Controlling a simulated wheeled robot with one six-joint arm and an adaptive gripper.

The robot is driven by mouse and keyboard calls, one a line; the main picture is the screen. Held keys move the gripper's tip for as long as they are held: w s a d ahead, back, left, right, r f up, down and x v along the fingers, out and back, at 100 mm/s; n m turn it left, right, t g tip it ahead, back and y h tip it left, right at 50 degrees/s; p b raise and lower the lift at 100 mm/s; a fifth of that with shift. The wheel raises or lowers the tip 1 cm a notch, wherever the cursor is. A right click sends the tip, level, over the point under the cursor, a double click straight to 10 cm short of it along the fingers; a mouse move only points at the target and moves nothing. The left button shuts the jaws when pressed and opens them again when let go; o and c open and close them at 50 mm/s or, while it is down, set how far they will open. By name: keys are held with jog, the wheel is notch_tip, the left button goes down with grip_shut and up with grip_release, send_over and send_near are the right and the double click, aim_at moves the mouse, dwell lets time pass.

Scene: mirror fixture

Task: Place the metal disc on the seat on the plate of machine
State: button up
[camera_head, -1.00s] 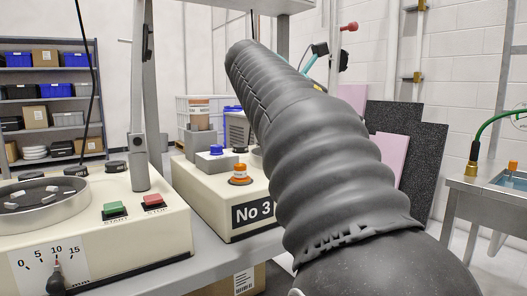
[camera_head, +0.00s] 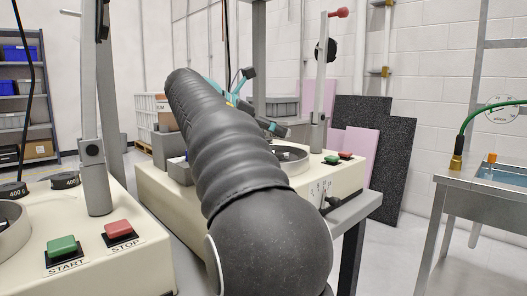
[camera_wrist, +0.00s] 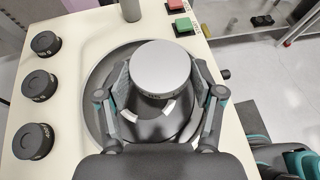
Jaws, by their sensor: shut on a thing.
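In the wrist view, my gripper (camera_wrist: 160,76) is shut on the metal disc (camera_wrist: 160,64), one finger on each side. The disc has a flat light grey top and a darker rim. It is over the round plate (camera_wrist: 98,82) of a cream machine and covers part of it. White pieces (camera_wrist: 131,114) show on the plate. I cannot tell which seat lies under the disc, nor whether the disc touches the plate. In the head view my arm hides the gripper and disc; part of a round bowl rim (camera_head: 291,158) shows on the machine behind it.
Several dark knob-like weights (camera_wrist: 38,86) stand on the machine's left side. A post (camera_wrist: 130,10) and green and red buttons (camera_wrist: 183,26) are at its far edge. Another machine with START and STOP buttons (camera_head: 118,229) is at left; a metal sink table (camera_head: 480,190) is at right.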

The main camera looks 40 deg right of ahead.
jog(key=shift+w+d+f, duration=0.1)
jog(key=shift+w+f, duration=0.3)
jog(key=shift+w, duration=0.2)
jog(key=shift+w+f, duration=0.35)
jog(key=shift+w, duration=0.25)
jog(key=shift+f+b, duration=0.85)
jog(key=shift+f, duration=1.15)
jog(key=o, duration=1.3)
jog(key=shift+c, duration=0.2)
jog(key=p+v, duration=0.2)
jog(key=v, duration=1)
jog(key=shift+p, duration=0.4)
